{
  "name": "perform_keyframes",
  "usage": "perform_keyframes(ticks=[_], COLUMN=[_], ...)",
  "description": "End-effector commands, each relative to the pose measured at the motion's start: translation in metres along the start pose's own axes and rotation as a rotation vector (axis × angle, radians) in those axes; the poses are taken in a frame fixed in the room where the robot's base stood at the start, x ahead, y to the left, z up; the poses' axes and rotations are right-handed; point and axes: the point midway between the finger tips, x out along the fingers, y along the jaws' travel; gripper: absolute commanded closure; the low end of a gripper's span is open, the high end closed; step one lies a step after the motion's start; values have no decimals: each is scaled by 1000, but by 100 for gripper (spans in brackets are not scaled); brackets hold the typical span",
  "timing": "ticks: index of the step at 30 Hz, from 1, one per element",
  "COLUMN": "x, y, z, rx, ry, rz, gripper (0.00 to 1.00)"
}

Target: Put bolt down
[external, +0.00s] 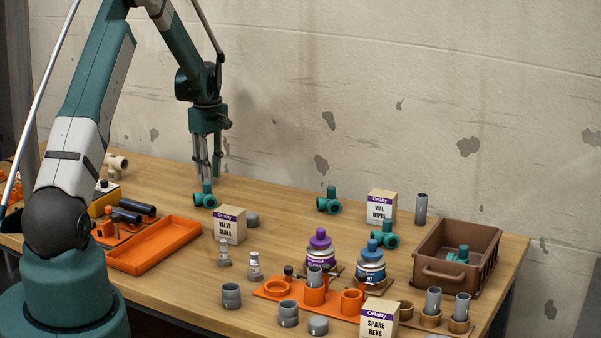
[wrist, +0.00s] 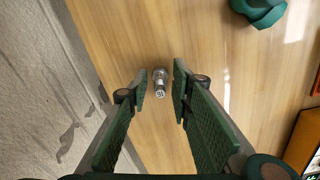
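In the wrist view a small silver bolt (wrist: 160,81) stands out against the wooden table (wrist: 215,60), between my two green-padded fingertips. A narrow gap shows on each side of it, so the fingers do not appear to touch it. My gripper (wrist: 160,76) is open. In the external view my gripper (external: 208,172) points straight down, low over the back left of the table, just behind a teal valve (external: 205,197). The bolt cannot be made out in the external view. Its exact height over the table is hard to tell.
The teal valve also shows at the top right of the wrist view (wrist: 262,10). A "Valve Seals" box (external: 229,226) stands in front of it. An orange tray (external: 155,245) lies at the left. A brown crate (external: 440,268) is far right. Bare table lies right of my gripper.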

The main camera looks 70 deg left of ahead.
Motion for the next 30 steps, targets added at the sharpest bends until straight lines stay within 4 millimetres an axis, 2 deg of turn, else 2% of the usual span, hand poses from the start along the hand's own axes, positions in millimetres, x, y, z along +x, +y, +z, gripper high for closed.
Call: perform_keyframes(ticks=[11, 17, 30], x=[-10, -34, -102], y=[0, 0, 0], z=[0, 0, 0], rx=[0, 0, 0], ry=[0, 0, 0], rz=[0, 0, 0], gripper=[77, 77, 77])
